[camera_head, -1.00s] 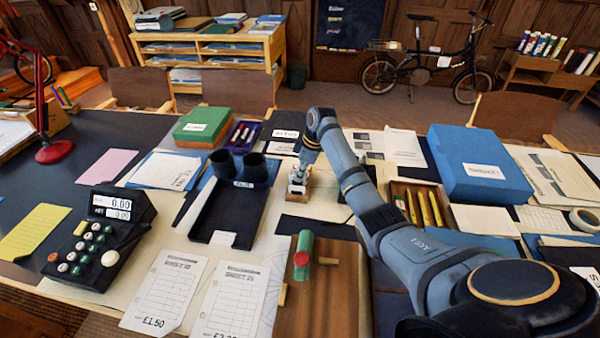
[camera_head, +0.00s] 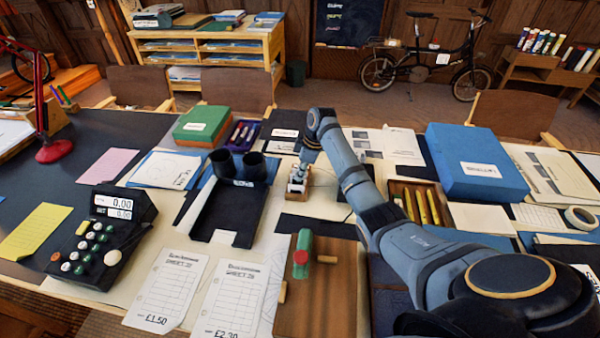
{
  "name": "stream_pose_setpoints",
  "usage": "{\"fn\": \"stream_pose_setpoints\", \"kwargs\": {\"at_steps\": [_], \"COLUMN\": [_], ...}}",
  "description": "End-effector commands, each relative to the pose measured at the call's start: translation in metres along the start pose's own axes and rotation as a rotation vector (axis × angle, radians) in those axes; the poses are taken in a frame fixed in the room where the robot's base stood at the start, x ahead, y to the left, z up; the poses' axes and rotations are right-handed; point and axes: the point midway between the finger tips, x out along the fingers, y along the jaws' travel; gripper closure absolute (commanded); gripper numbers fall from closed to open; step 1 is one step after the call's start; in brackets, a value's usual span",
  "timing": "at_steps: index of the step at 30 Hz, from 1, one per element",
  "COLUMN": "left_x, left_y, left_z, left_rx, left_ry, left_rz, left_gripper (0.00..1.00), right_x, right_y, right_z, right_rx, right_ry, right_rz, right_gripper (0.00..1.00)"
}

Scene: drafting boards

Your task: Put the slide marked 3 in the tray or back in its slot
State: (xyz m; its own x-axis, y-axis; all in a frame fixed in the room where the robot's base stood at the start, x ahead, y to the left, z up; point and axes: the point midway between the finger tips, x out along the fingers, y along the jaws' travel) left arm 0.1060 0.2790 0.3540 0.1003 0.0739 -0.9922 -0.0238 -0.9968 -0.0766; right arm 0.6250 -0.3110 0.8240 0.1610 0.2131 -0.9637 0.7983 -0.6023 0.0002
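My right arm reaches in from the lower right. Its gripper (camera_head: 303,168) points down at a small wooden holder (camera_head: 306,189) with pale upright pieces in it, near the middle of the table. The fingers are too small and too mixed with these pieces to show whether they are open or shut. I cannot make out a slide marked 3 or any number on the pieces. A black open tray (camera_head: 229,208) lies just left of the holder, with a white label at its front edge. My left gripper is not in view.
Two dark cylinders (camera_head: 253,166) stand behind the black tray. A green box (camera_head: 203,127) and blue box (camera_head: 476,163) stand further back. A keyed device (camera_head: 103,233) sits at left.

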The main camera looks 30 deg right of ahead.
Motion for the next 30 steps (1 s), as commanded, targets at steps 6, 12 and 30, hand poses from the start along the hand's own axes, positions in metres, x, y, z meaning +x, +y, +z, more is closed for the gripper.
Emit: {"fn": "stream_pose_setpoints", "kwargs": {"at_steps": [6,12,30], "left_x": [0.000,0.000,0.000], "left_y": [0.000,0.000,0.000], "left_z": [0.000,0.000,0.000], "left_rx": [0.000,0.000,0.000], "left_ry": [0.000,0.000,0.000], "left_rz": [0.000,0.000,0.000], "left_gripper": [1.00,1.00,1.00], "right_x": [0.000,0.000,-0.093], "right_y": [0.000,0.000,0.001], "right_z": [0.000,0.000,0.000], "right_rx": [0.000,0.000,-0.001], "right_ry": [0.000,0.000,0.000], "right_rz": [0.000,0.000,0.004], "right_gripper": [0.73,0.68,0.68]}}
